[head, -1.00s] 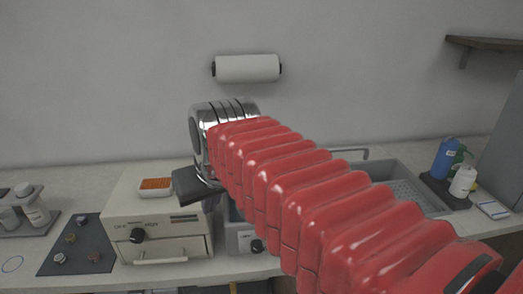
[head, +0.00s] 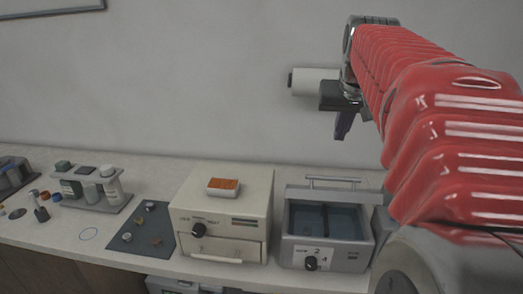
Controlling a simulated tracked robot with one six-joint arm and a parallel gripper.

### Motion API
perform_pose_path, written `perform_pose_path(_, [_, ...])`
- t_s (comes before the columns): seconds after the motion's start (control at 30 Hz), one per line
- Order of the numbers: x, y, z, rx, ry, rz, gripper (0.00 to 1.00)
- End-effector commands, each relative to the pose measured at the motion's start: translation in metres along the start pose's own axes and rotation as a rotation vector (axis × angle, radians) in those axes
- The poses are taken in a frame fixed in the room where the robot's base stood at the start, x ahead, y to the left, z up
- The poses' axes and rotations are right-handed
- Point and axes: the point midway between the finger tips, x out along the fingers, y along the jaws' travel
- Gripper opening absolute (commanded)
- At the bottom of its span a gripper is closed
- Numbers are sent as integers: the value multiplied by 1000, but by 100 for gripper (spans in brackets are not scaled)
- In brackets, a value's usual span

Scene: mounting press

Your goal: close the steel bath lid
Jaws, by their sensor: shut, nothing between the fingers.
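The steel bath (head: 345,257) stands on the counter right of the cream machine, with a dark knob on its front and bluish liquid showing inside. Its grey steel lid (head: 300,194) appears raised at the back of the bath, with a bar handle (head: 333,180) along its top edge. The bath is open. My gripper (head: 343,130) is above and behind the bath in the picture, pointing down, shut and empty. It is apart from the lid. My red-sleeved arm covers the area to the right of the bath.
A cream machine (head: 221,215) with an orange-filled tray (head: 223,186) on top stands close left of the bath. Farther left are a dark mat (head: 141,229) with small pieces and a rack of bottles (head: 95,189). A paper roll (head: 315,81) is on the wall near my gripper.

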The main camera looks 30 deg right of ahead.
Motion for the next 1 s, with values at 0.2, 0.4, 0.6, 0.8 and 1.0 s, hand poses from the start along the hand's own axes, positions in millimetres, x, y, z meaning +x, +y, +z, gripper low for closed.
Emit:
perform_pose_path(0.2, [10,0,0,0,-1,0,0])
perform_pose_path(0.4, [36,0,1,0,-4,0,0])
perform_pose_path(0.6, [66,0,1,1,-3,0,0])
perform_pose_path(0.8, [93,1,1,1,-3,0,0])
perform_pose_path(1.0, [103,1,14,1,0,1,0])
